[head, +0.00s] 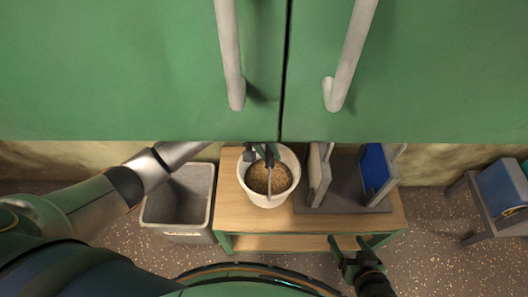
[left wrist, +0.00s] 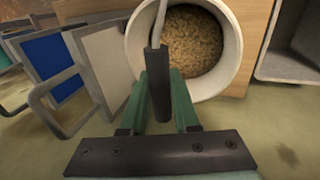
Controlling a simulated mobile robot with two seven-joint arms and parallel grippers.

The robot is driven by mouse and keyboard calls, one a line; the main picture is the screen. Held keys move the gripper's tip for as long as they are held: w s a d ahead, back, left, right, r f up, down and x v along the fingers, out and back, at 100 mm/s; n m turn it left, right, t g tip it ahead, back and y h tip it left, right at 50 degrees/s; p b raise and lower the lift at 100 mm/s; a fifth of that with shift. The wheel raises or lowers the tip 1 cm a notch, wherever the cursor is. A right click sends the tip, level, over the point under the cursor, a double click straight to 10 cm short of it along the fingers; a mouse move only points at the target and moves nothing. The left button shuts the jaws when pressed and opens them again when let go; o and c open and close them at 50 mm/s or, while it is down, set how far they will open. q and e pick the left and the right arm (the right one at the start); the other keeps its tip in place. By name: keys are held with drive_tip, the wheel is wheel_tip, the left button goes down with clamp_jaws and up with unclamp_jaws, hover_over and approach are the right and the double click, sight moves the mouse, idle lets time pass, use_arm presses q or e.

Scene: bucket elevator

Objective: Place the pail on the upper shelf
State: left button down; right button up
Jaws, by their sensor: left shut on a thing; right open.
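The pail (head: 284,191) is white and round, with a brown granular fill. In the head view it is over the left part of a wooden-topped table. My left gripper (head: 262,153) is shut on the pail's handle at the dark grip. The left wrist view also shows the left gripper (left wrist: 159,85) with its green fingers on the dark grip, and the pail (left wrist: 237,45) behind it. I cannot tell whether the pail touches the table. My right gripper (head: 352,249) is open and empty, low in front of the table. No upper shelf can be made out.
A green cabinet (head: 150,70) with two pale bar handles fills the top of the head view, doors shut. A grey bin (head: 208,215) stands left of the wooden table (head: 232,215). Grey and blue panels (head: 376,168) stand on the table's right. A bench (head: 480,205) is at far right.

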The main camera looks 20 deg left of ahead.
use_arm(q)
wheel_tip(320, 180, down, 3)
drive_tip(key=shift+w+r+b, duration=0.1)
drive_tip(key=shift+r+b, duration=0.1)
drive_tip(key=shift+b, duration=0.15)
drive_tip(key=c, duration=1)
unclamp_jaws()
drive_tip(key=shift+f, duration=0.2)
drive_tip(key=shift+c, duration=0.2)
drive_tip(key=o, duration=0.4)
drive_tip(key=shift+r, duration=0.15)
